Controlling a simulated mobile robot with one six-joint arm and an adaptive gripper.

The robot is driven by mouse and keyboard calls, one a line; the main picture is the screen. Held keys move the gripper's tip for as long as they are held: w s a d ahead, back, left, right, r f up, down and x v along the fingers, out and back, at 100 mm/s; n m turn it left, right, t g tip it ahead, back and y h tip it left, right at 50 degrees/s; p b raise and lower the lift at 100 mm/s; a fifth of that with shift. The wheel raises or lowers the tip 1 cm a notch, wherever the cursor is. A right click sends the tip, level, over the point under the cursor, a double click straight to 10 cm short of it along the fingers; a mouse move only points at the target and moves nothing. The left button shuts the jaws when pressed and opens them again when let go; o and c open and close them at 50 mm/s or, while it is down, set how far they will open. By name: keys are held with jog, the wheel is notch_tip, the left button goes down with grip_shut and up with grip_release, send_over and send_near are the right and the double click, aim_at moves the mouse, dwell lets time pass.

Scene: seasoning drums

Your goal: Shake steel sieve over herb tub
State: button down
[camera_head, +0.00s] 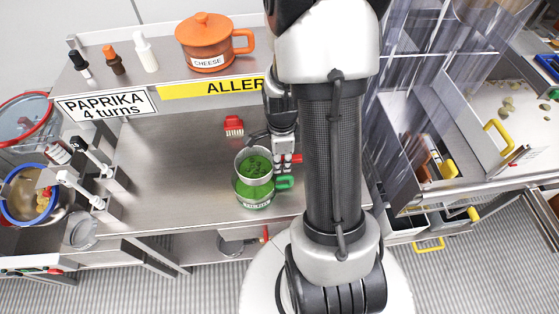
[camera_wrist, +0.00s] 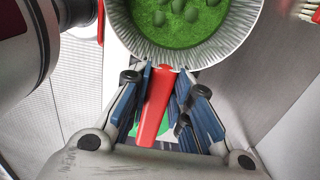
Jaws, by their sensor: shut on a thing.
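The steel sieve (camera_head: 240,168) is a round metal cup with a red handle, holding green herb with darker lumps. The herb tub (camera_head: 255,201) is clear, with green content, a front label and a green handle (camera_head: 285,182). The sieve is directly over the tub's mouth; the gap between them cannot be told. My gripper (camera_head: 287,157) is to the right of the sieve, shut on its red handle. In the wrist view, my gripper (camera_wrist: 163,80) has its fingers on both sides of the red handle (camera_wrist: 157,105), and the sieve's ridged wall (camera_wrist: 185,52) is ahead.
A red brush (camera_head: 234,125) lies on the steel counter (camera_head: 165,165) behind the tub. An orange cheese pot (camera_head: 208,48) and small bottles stand on the back shelf. Clear strip curtains (camera_head: 425,70) hang at right. The counter left of the tub is free.

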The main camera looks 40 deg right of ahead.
jog(key=shift+a, duration=0.65)
jog(key=shift+d, duration=0.7)
jog(key=shift+r, duration=0.15)
jog(key=shift+a+r, duration=0.1)
jog(key=shift+r, duration=0.15)
notch_tip(320, 180, up, 5)
jog(key=p, duration=0.4)
jog(key=shift+r+p, duration=0.2)
jog(key=shift+p, duration=0.15)
jog(key=shift+f, duration=0.1)
